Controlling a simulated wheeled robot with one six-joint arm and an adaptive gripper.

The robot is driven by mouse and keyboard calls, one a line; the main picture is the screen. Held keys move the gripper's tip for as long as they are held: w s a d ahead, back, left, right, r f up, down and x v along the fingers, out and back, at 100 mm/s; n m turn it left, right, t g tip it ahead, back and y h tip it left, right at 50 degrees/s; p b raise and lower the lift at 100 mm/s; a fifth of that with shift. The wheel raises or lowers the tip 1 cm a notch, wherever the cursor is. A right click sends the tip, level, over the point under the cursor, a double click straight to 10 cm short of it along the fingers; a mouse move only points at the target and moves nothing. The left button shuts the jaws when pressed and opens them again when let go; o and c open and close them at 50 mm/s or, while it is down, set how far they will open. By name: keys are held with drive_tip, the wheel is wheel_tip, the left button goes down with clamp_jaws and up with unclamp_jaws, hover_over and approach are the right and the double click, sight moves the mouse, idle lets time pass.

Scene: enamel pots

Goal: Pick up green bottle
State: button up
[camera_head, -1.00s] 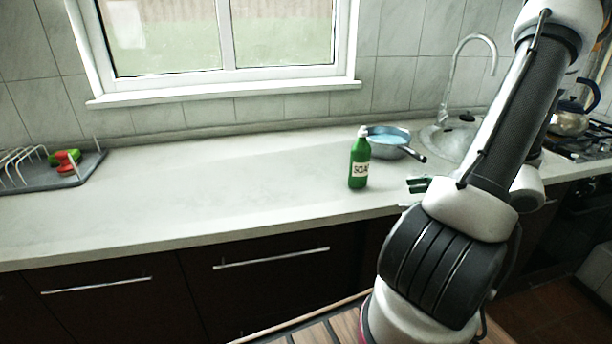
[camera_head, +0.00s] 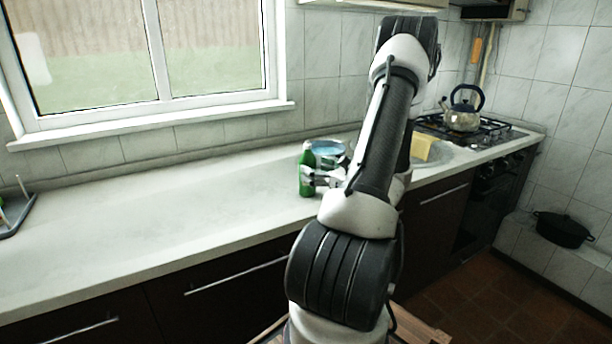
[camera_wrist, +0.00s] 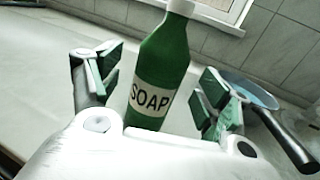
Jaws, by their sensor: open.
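The green bottle (camera_head: 306,168) stands upright on the counter in the head view, left of the pan. In the wrist view the green bottle (camera_wrist: 166,62) has a white cap and a white label reading "SOAP". My gripper (camera_wrist: 152,92) is open, with one finger on each side of the bottle and a visible gap to it on both sides. In the head view my gripper (camera_head: 317,178) is at the bottle's right side, and its fingers partly cover the bottle's label.
A pan with blue inside (camera_head: 328,150) stands right behind the bottle; its dark handle (camera_wrist: 290,140) passes close to the right finger. A kettle (camera_head: 462,115) sits on the stove (camera_head: 500,133).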

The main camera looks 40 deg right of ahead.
drive_tip(key=w, duration=0.4)
drive_tip(key=shift+a+f, duration=0.1)
drive_tip(key=shift+f, duration=0.15)
drive_tip(key=c, duration=1.3)
